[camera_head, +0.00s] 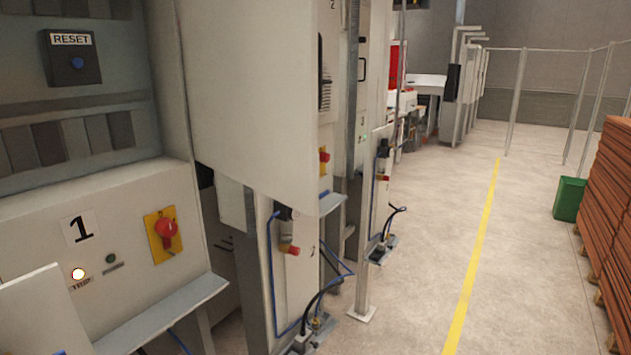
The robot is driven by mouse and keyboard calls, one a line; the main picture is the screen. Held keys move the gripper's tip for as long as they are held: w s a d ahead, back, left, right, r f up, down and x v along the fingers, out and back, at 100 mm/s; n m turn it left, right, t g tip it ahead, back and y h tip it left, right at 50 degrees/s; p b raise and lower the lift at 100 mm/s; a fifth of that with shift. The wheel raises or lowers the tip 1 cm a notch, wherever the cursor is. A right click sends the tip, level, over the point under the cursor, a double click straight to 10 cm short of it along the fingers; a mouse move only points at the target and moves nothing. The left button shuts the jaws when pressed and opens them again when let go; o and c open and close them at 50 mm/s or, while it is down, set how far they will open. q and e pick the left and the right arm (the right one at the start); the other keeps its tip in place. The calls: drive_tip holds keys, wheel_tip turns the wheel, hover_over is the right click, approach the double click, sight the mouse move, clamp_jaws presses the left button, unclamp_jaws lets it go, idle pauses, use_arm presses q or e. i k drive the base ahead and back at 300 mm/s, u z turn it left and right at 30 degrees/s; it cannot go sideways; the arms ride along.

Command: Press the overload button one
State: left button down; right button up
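A pale cabinet marked with a black 1 on a white label (80,230) stands close at the left. Its lower panel carries a lit white round button or lamp (78,274) with a small label under it. A small dark green round button or lamp (111,258) sits to the right of that. A red knob (166,229) is mounted on a yellow plate (154,248) further right. Above, a black box (88,68) labelled RESET holds a blue button (77,63). I cannot read the word overload anywhere. Neither gripper is in view.
A grey ledge (165,313) juts out below the panel. A large pale cabinet (250,80) stands to its right, with cables near the floor. A yellow floor line (474,255) crosses open floor. A green bin (569,199) and stacked brown boards (612,215) stand at right.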

sight(77, 62)
drive_tip(key=z, duration=1.3)
drive_tip(key=i, duration=1.8)
drive_tip(key=u, duration=3.2)
